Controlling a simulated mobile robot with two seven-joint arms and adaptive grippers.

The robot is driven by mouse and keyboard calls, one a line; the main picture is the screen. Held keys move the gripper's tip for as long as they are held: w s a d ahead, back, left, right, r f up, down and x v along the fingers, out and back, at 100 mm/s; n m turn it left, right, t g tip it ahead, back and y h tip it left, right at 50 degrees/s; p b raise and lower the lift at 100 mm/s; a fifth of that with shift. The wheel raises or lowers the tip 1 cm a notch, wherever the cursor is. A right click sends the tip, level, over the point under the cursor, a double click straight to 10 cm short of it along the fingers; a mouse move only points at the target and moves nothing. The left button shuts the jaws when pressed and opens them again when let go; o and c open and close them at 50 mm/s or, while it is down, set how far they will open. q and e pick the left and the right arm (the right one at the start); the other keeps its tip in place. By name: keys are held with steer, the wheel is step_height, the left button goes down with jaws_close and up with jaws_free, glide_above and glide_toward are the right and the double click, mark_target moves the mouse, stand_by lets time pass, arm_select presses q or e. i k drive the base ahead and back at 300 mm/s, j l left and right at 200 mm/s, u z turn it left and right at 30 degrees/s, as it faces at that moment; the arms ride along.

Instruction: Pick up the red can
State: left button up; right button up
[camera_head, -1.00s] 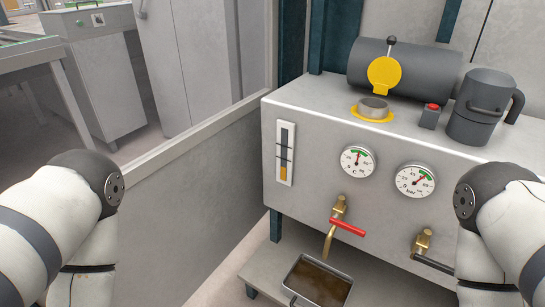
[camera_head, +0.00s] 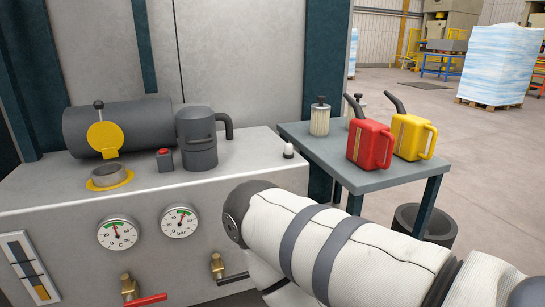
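The red can (camera_head: 371,143) stands upright on a small grey-blue side table (camera_head: 340,163) at the right of the machine. It has a dark spout tilted up to the left and a handle on its right side. A yellow can (camera_head: 411,135) of the same shape stands just right of it. My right arm crosses the lower right of the view in front of the table, apart from the can. Neither gripper shows in the view.
The grey machine cabinet (camera_head: 70,192) with gauges and taps fills the left. A filter cartridge (camera_head: 320,118) stands on the table left of the red can. A dark open bin (camera_head: 425,225) is on the floor beside the table. Open floor lies at the right.

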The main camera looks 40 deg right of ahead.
mark_target(368, 141)
steer(key=z, duration=2)
